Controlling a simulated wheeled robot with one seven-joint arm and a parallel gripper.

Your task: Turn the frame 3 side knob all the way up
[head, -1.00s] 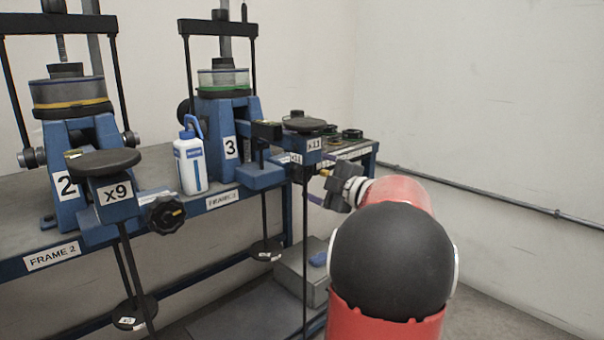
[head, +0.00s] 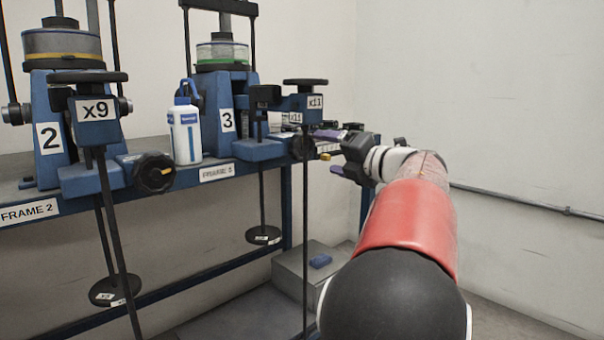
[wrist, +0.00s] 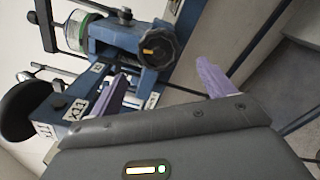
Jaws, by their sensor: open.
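The frame 3 side knob (wrist: 160,46) is dark and lobed with an orange-yellow mark on its face. In the wrist view it sits at the top centre, beyond my fingertips. In the head view the knob (head: 301,147) is a dark shape at the right of frame 3 (head: 227,122), small and partly hidden. My gripper (head: 337,154) is open, with purple fingers apart, just right of the knob. In the wrist view my gripper (wrist: 160,84) has nothing between its fingers, and they do not appear to touch the knob.
Frame 3's arm with an x11 label (head: 315,102) and dark disc (head: 305,82) stands close to my gripper. A white bottle (head: 185,133) stands between frame 3 and frame 2 (head: 50,137). A grey box (head: 306,268) is below. The right wall side is open.

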